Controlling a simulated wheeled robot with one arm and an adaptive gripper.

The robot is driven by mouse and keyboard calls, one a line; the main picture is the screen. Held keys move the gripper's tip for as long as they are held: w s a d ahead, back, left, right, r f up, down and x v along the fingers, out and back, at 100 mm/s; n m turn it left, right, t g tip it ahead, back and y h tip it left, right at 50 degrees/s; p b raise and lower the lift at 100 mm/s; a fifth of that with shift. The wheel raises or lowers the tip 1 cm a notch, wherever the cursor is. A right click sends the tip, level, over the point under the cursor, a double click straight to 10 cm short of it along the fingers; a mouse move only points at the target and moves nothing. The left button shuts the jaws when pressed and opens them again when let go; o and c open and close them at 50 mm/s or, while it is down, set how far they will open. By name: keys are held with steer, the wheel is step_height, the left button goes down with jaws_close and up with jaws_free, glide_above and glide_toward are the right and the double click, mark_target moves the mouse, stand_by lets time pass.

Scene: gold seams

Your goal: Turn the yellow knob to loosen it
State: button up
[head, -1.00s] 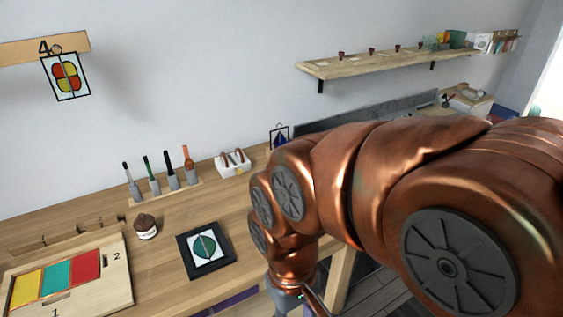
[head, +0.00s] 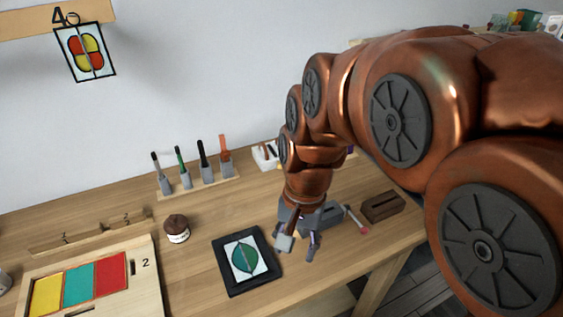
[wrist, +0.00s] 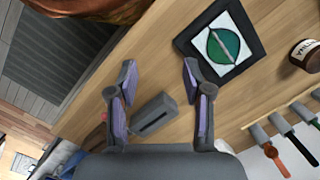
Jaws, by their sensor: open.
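I cannot make out a yellow knob in either view. My gripper (head: 297,248) is open over the right part of the workbench (head: 205,205), to the right of a black-framed panel with a green leaf-like disc (head: 226,272). In the wrist view my gripper (wrist: 159,66) has its two purple-padded fingers spread, with nothing between the tips but bare wood. A grey slotted block (wrist: 155,118) lies on the bench, seen between the finger bases. The framed panel (wrist: 258,48) is just beyond the right finger in that view.
A brown-lidded jar (head: 177,230), a rack of upright tools (head: 198,186) and a wooden tray of coloured panels (head: 145,294) stand to the left. A brown slotted block (head: 382,206) sits near the bench's right edge. A red-and-yellow panel (head: 84,51) hangs on the wall.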

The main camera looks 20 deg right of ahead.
steer(key=w+d+f+m+t+y+b, duration=0.1)
steer(key=w+d+m, duration=0.1)
steer(key=w+m, duration=0.5)
steer(key=w+d+m+t+b, duration=0.1)
steer(key=w+d+m, duration=0.1)
steer(key=w+m, duration=0.5)
steer(key=m+t+b, duration=0.2)
steer(key=m+t, duration=0.1)
steer(key=m, duration=1.1)
glide_toward(280, 164)
steer(key=d+f, duration=0.1)
steer(key=f, duration=0.1)
steer(key=shift+y, duration=0.4)
steer(key=shift+w+x, duration=0.15)
steer(key=shift+x, duration=1.75)
steer(key=shift+w+x, duration=0.15)
steer(key=shift+x, duration=1.75)
steer(key=shift+r, duration=0.1)
steer(key=shift+c, duration=0.2)
jaws_close()
